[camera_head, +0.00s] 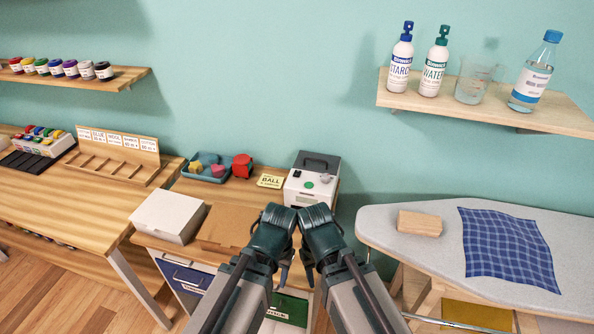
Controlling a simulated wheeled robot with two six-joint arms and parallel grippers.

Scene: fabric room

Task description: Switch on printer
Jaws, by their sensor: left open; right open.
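A small white and dark grey machine (312,180), which looks like the printer, stands at the back right of the middle cabinet top. My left gripper (285,270) and my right gripper (308,272) are side by side in front of the cabinet, nearer to me than the machine. Both are open and no held object shows. My wrists hide the lower front of the machine and part of the cabinet.
A white box (168,215), a brown board (227,228), a blue tray (207,166) and a yellow card (270,181) lie on the cabinet. The ironing board (385,225) is at right, with a wooden block (419,223) and blue checked cloth (508,248). A bottle shelf (455,108) hangs above.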

